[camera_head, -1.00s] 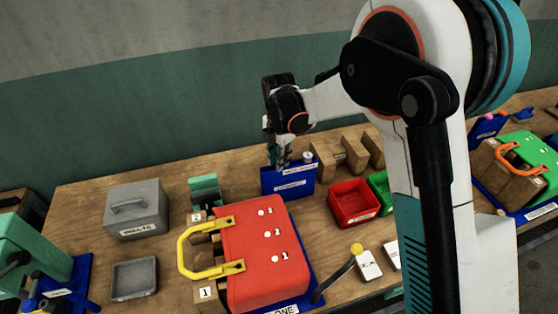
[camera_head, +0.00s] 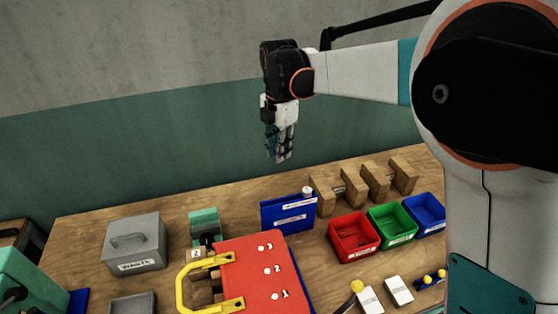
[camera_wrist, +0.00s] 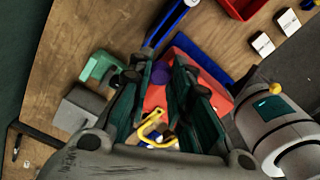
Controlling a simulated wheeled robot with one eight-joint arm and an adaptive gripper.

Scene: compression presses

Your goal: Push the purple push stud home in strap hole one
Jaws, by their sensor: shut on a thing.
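My gripper (camera_head: 283,158) is raised well above the bench in the head view, over and behind the blue stand, fingers pointing down. In the wrist view its fingers (camera_wrist: 163,68) are shut on the purple push stud (camera_wrist: 160,73), a small purple piece between the tips. The stud cannot be made out in the head view. The red case (camera_head: 250,262) with a yellow handle lies on the bench below and in front of the gripper. White marks numbered 1, 2 and 3 run along it; the mark for strap hole one (camera_head: 276,296) is nearest the camera. Nothing touches it.
The blue stand (camera_head: 287,214) stands behind the case. Wooden blocks (camera_head: 345,188) and red (camera_head: 353,237), green (camera_head: 391,226) and blue bins (camera_head: 424,214) are to the right. A grey waste box (camera_head: 135,243) is at left. A yellow-knobbed tool (camera_head: 357,287) lies right of the case.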

